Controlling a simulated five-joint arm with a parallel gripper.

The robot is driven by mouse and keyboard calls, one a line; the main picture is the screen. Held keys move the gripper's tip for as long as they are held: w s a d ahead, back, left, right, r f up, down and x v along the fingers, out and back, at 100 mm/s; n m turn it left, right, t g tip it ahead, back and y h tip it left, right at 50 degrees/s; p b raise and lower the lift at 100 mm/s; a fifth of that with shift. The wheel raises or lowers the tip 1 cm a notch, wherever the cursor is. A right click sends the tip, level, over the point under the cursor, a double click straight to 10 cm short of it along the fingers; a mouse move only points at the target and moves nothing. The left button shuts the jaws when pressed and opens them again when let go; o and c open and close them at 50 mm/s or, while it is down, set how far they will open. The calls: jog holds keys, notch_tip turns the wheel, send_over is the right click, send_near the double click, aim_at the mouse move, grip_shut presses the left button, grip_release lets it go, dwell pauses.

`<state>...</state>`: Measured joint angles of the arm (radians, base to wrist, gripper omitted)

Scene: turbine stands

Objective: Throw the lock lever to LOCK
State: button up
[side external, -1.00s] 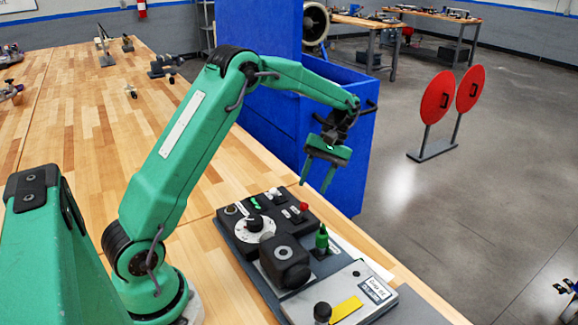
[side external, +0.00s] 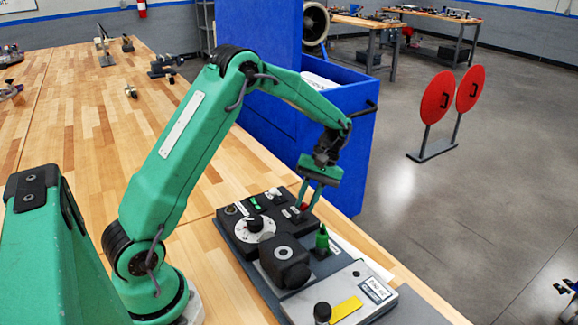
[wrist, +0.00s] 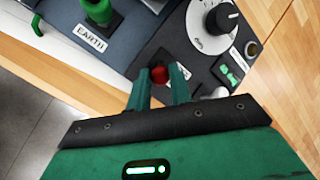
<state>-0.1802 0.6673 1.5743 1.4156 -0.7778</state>
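The red-knobbed lever (side external: 302,207) stands at the far right part of the black control panel (side external: 270,201). I take it as the lock lever, but its label cannot be read. My gripper (side external: 305,206) has come down over it, fingers pointing down. In the wrist view the red knob (wrist: 159,75) shows between the two green fingertips of my gripper (wrist: 161,78). The fingers are apart, and I cannot tell whether either touches the knob. A white label beside it is partly hidden by the right finger.
A white dial with a black knob (side external: 254,224), a black block (side external: 285,264) and a green plug (side external: 322,239) stand close by. An EARTH label (wrist: 91,38) shows in the wrist view. A blue bin (side external: 345,150) stands behind.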

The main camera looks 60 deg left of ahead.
grip_shut()
jog(key=shift+s, duration=0.1)
jog(key=shift+s+r+t, duration=0.25)
jog(key=shift+s+t, duration=0.3)
jog(key=shift+t, duration=0.65)
jog(key=shift+s+a+t+y, duration=0.1)
jog(key=shift+s+t+y, duration=0.2)
jog(key=shift+s+t, duration=0.5)
jog(key=shift+w, duration=0.25)
jog(key=o, duration=0.6)
grip_release()
jog(key=shift+r, duration=0.15)
jog(key=shift+w+a+r, duration=0.1)
jog(key=shift+w+r, duration=0.1)
jog(key=shift+r, duration=1.05)
jog(key=shift+w+d+r, duration=0.1)
jog(key=shift+w+r, duration=0.05)
jog(key=shift+r, duration=1.15)
jog(key=shift+w+a+r, duration=0.1)
jog(key=shift+w+r, duration=0.1)
jog(key=shift+r, duration=1.05)
